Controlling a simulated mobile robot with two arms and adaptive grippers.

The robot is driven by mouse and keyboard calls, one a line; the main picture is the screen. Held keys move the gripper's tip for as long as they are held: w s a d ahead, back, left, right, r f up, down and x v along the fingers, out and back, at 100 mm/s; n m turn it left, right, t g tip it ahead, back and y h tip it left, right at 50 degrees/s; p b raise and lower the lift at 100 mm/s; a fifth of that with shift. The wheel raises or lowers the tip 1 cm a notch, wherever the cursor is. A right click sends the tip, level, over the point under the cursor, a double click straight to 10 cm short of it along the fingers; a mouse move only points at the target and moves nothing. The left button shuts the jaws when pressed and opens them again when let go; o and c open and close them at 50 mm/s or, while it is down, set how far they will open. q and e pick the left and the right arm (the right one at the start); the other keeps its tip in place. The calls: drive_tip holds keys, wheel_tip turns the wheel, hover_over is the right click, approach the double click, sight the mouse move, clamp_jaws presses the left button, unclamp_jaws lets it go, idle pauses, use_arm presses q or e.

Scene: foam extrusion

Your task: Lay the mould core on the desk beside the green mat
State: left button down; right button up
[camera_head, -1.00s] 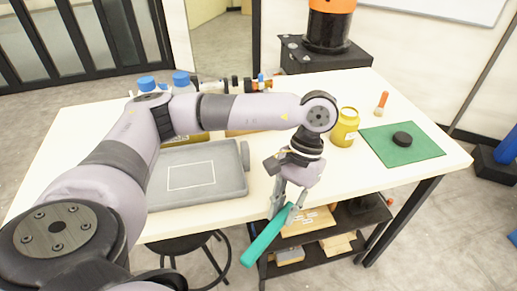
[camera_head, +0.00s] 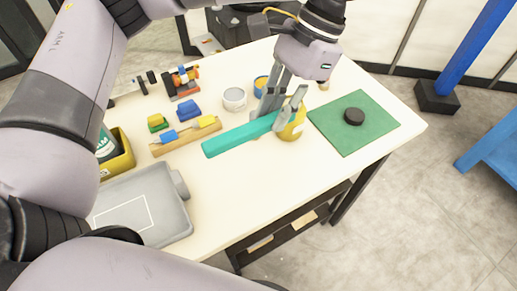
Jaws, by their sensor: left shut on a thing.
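The mould core looks to be the long teal bar (camera_head: 230,138). My left gripper (camera_head: 282,117) is shut on it near its right end. The bar is over the desk (camera_head: 240,195), left of the green mat (camera_head: 370,131), and slants down to the left in the picture. I cannot tell whether it touches the desk. My right gripper is not in view.
A yellow jar (camera_head: 293,130) stands right behind the gripper fingers, close to the mat. A white tub (camera_head: 234,99), a wooden strip with coloured clips (camera_head: 187,137) and a grey tray (camera_head: 145,205) are to the left. The desk front is clear.

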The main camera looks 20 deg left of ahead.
use_arm(q)
wheel_tip(320, 180, down, 5)
hover_over(266, 177)
drive_tip(key=w+d, duration=0.1)
wheel_tip(266, 177, down, 9)
wheel_tip(266, 177, down, 4)
drive_tip(key=shift+f+p, duration=0.15)
drive_tip(key=shift+p, duration=0.15)
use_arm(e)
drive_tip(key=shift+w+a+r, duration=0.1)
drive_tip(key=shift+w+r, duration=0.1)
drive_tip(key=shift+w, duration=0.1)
use_arm(q)
drive_tip(key=shift+f+b, duration=0.25)
drive_tip(key=shift+b, duration=0.1)
drive_tip(key=c, duration=1.4)
unclamp_jaws()
drive_tip(key=shift+r, duration=0.1)
drive_tip(key=shift+c, duration=0.2)
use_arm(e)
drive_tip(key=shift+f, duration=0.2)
